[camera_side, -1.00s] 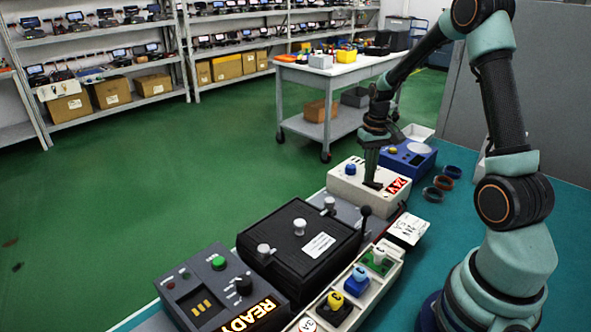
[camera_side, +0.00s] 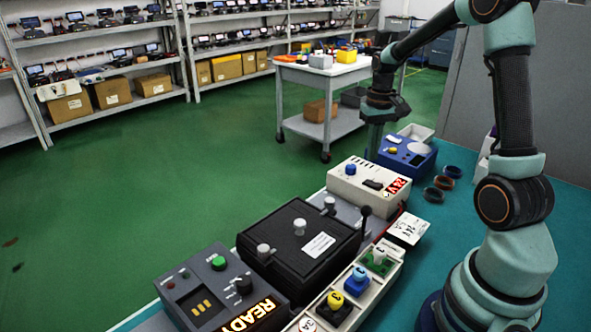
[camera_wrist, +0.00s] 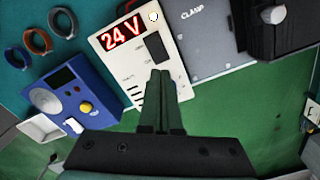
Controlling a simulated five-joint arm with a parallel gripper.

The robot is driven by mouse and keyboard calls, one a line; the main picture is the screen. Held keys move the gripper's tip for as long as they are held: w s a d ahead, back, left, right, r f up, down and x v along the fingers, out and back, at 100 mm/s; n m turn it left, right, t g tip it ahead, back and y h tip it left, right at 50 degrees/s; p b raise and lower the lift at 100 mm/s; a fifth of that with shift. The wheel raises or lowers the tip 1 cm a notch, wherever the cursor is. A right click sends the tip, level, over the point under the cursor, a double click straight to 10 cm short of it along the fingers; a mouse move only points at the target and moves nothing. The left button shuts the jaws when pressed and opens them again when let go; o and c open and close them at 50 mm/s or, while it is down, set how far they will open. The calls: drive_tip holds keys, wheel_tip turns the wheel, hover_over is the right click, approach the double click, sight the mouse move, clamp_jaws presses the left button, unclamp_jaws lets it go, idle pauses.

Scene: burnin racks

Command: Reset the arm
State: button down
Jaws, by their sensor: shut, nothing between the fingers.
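My gripper (camera_side: 374,152) hangs in the air at the back end of the bench in the side view, beside the cream 24 V box (camera_side: 368,186) and apart from it. In the wrist view its two fingers (camera_wrist: 161,76) are together with nothing between them, in front of the lower part of the 24 V box (camera_wrist: 118,62). That box has a red lit 24 V display, a dark rocker switch (camera_wrist: 157,47) and, in the side view, a blue knob (camera_side: 351,169). My arm reaches in from the right.
A black lidded box (camera_side: 304,246), a grey READY panel (camera_side: 222,290) and a tray with several numbered pieces (camera_side: 327,286) stand nearer. A white-topped trolley (camera_side: 330,72) and shelves stand beyond the green floor.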

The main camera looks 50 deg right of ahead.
drive_tip(key=shift+r, duration=0.25)
drive_tip(key=s+a+r+n+t, duration=0.2)
drive_tip(key=a+r, duration=0.3)
drive_tip(key=a, duration=0.6)
drive_tip(key=s+a+r+n+t, duration=0.3)
drive_tip(key=s+a+r+n, duration=0.1)
drive_tip(key=a, duration=0.7)
drive_tip(key=shift+s+a+r+t, duration=0.15)
drive_tip(key=shift+s+r+t, duration=0.2)
drive_tip(key=shift+r, duration=0.25)
